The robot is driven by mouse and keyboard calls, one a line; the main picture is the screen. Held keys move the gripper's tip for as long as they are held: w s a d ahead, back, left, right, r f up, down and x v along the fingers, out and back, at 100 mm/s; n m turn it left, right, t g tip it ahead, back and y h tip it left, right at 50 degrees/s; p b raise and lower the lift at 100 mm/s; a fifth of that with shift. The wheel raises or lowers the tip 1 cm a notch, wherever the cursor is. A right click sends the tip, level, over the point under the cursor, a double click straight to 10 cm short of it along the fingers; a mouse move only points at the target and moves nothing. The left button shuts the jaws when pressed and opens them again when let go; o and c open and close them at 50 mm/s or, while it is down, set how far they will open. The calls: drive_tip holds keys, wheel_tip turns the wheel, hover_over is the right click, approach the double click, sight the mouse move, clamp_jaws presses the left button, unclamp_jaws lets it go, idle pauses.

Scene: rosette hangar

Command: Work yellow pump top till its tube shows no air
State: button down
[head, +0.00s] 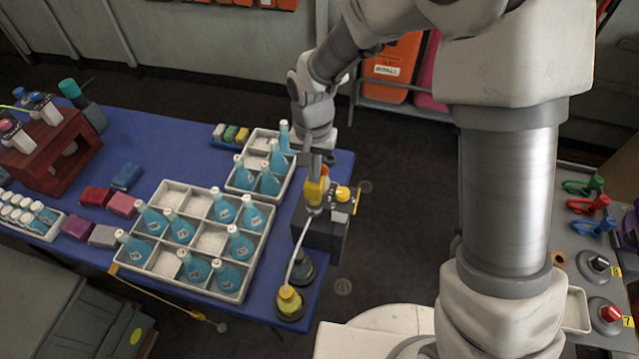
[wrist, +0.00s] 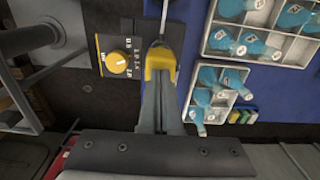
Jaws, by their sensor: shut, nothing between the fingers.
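The yellow pump top (head: 315,192) stands on a dark box (head: 325,237) at the table's right edge. A pale tube (head: 296,245) runs from it down to a bottle of yellow liquid (head: 289,303). Whether the tube holds air is too small to tell. My gripper (head: 317,174) is shut and empty, pointing down right over the pump top; I cannot tell whether it touches. In the wrist view the pump top (wrist: 159,62) shows at the fingertips, with the tube (wrist: 166,18) beyond it. A yellow dial (head: 343,193) sits on the box's right side; it also shows in the wrist view (wrist: 116,62).
White crates with blue bottles stand left of the pump, a large one (head: 245,283) and a smaller one (head: 262,188). A red wooden stand (head: 50,165) is at far left. A grey bench (head: 590,240) with coloured clamps lies right. Dark floor is open behind the table.

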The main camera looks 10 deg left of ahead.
wheel_tip(320, 180, up, 8)
drive_tip(key=p, duration=0.5)
idle(0.4)
drive_tip(key=shift+r, duration=0.1)
idle(0.7)
wheel_tip(320, 180, down, 7)
drive_tip(key=n+b, duration=0.3)
drive_tip(key=n, duration=0.2)
drive_tip(key=shift+n+b, duration=0.35)
drive_tip(key=shift+n, duration=0.05)
idle(2.2)
